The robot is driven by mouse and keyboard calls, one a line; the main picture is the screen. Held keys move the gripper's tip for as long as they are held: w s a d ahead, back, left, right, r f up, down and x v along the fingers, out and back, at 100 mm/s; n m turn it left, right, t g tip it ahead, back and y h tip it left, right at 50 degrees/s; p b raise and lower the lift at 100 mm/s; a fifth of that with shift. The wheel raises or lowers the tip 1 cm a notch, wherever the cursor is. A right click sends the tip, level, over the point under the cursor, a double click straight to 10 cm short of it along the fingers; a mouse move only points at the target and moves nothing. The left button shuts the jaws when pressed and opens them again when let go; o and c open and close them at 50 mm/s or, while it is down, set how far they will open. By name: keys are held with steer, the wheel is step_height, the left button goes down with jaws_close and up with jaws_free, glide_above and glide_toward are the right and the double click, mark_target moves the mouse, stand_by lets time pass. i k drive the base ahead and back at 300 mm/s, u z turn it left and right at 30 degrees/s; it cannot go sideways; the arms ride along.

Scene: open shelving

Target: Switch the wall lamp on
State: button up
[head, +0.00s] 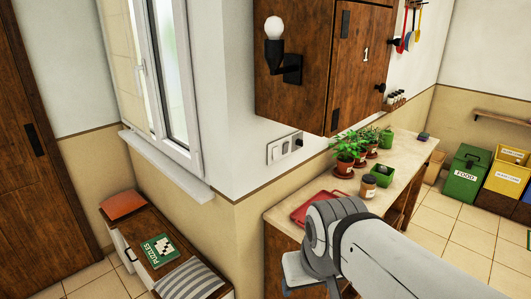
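The wall lamp (285,68) is mounted on the side of a brown wooden cabinet at the top centre. It has a black arm and holder and a round white bulb (274,27), with no clear glow on the wood around it. A switch and socket panel (285,148) sits on the white wall below the cabinet, above the counter's left end. Its small details are hard to make out. My grey arm reaches in from the lower right, below and right of the panel. My gripper's fingers do not show.
The wooden counter (290,212) holds a red tray (311,209), potted plants (346,152) and a jar (368,187). A low bench (136,262) with a puzzle book (158,248) stands under the window at left. The cabinet (320,60) overhangs the counter. Bins (465,173) stand at right.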

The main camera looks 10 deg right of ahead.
mark_target(274, 149)
steer(key=u, duration=2.6)
steer(key=k, duration=1.3)
steer(key=z, duration=2)
steer(key=i, duration=1)
